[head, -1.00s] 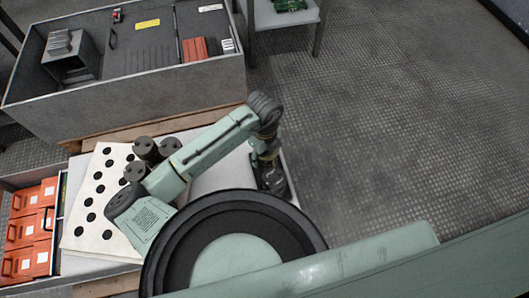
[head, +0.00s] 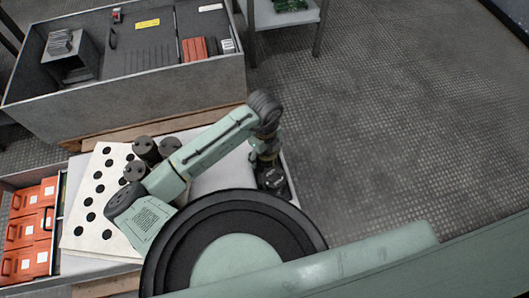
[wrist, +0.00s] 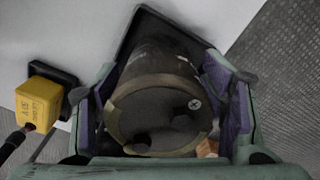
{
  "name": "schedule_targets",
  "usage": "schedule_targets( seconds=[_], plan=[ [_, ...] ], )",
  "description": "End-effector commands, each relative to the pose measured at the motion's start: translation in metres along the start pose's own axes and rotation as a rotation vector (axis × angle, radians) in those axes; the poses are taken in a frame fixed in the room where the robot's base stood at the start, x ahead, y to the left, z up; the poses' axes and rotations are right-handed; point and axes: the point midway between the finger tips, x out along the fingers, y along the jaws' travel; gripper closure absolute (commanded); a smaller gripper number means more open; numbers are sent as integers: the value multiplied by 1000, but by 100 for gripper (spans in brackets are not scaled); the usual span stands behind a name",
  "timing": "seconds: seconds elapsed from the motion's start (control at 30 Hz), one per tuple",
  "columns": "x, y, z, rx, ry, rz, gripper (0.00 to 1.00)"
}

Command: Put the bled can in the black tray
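A dark cylindrical can (wrist: 155,105) fills the middle of the wrist view, its round end with two dark studs and a small screw facing the camera. My gripper (wrist: 162,75) has a finger on each side of it, the pads seeming to touch its sides. The black tray (wrist: 146,22) shows behind the can; I cannot tell whether the can rests on its floor. In the head view my gripper (head: 270,172) is over the black tray (head: 286,189) at the right end of the white bench, and the can is hard to make out.
Three dark cans (head: 145,149) stand by a white board with black holes (head: 98,205). Orange units (head: 32,230) are at left. A yellow labelled block (wrist: 42,97) on a black base stands left of my gripper. A big grey cabinet (head: 140,92) lies behind the bench.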

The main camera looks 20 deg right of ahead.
Motion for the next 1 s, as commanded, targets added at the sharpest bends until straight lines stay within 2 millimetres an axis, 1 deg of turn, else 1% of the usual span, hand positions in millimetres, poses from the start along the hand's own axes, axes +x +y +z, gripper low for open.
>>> schedule_targets(
  seconds=[0.03,0.17,0.43,0.57,0.67,0.9,1.0],
  plan=[
    [0,0,0,0,0,0,28],
    [0,0,0,0,0,0,20],
    [1,0,0,0,1,2,20],
    [-6,0,0,0,0,0,20],
    [-21,0,0,1,-2,-1,20],
    [-72,0,0,3,-3,-1,20],
    [-92,-1,0,2,-2,-2,20]
  ],
)
